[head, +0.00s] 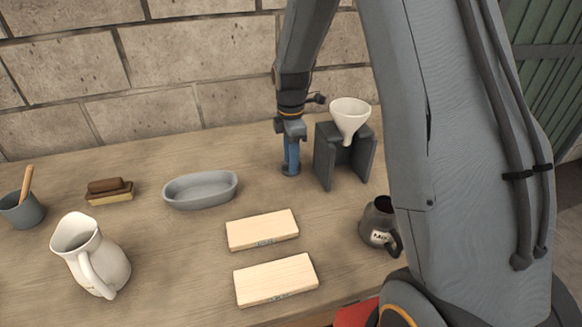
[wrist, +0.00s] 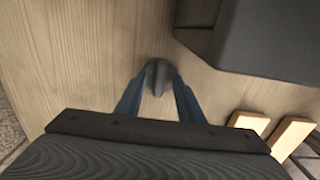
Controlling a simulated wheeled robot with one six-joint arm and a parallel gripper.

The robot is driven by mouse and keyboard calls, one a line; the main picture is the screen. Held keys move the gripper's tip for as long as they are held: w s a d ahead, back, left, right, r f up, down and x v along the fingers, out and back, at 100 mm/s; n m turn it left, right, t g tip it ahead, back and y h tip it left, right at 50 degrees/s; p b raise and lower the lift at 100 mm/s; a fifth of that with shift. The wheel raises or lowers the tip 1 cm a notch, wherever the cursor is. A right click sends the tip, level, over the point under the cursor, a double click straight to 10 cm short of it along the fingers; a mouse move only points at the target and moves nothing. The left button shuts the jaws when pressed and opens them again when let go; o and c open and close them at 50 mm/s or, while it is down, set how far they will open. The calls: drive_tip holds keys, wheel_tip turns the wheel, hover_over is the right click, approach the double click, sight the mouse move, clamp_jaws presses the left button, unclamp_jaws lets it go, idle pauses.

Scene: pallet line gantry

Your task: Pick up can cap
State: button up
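My gripper (head: 290,165) points straight down at the table, left of the dark stand. In the wrist view its two blue fingers (wrist: 158,82) are apart, with bare wood showing between them. A small rounded dark grey piece, which looks like the can cap (wrist: 159,72), sits at the fingertips. The fingertips reach its sides, but I cannot tell if they press on it. In the head view the cap is mostly hidden by the fingers, low at the table surface.
A dark grey stand (head: 325,166) holding a white funnel (head: 350,113) is close on the right. A grey oval dish (head: 201,190) is to the left. Two wooden blocks (head: 262,230) (head: 276,280), a white pitcher (head: 97,262) and a dark jug (head: 377,225) stand nearer the front.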

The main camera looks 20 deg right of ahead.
clamp_jaws()
